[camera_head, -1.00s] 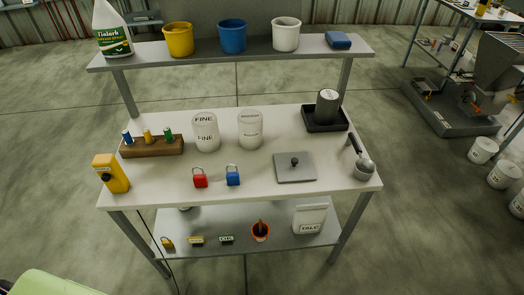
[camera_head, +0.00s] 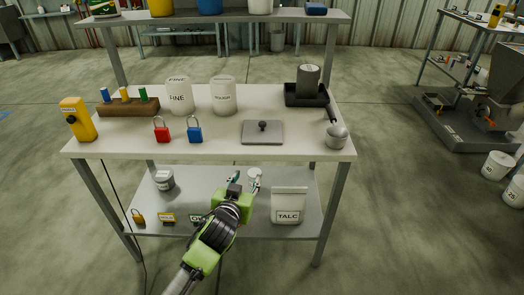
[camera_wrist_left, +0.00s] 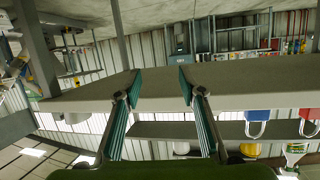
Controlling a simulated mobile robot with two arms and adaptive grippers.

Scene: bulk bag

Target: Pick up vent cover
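The vent cover appears to be the flat grey square plate with a dark knob (camera_head: 262,132), lying on the white bench top right of the blue padlock. My left gripper (camera_head: 245,181) is in front of the bench, below the front edge of the top in the head view. In the left wrist view, its two teal fingers (camera_wrist_left: 160,86) stand apart with nothing between them. The plate cannot be made out in that view. My right gripper is in neither view.
Red (camera_head: 162,133) and blue (camera_head: 195,133) padlocks stand left of the plate. A metal scoop (camera_head: 336,136) lies right of it, and a black tray (camera_head: 306,95) with a grey cylinder is behind. The lower shelf holds a TALC bag (camera_head: 288,205). The upper shelf (camera_head: 230,16) overhangs the back.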

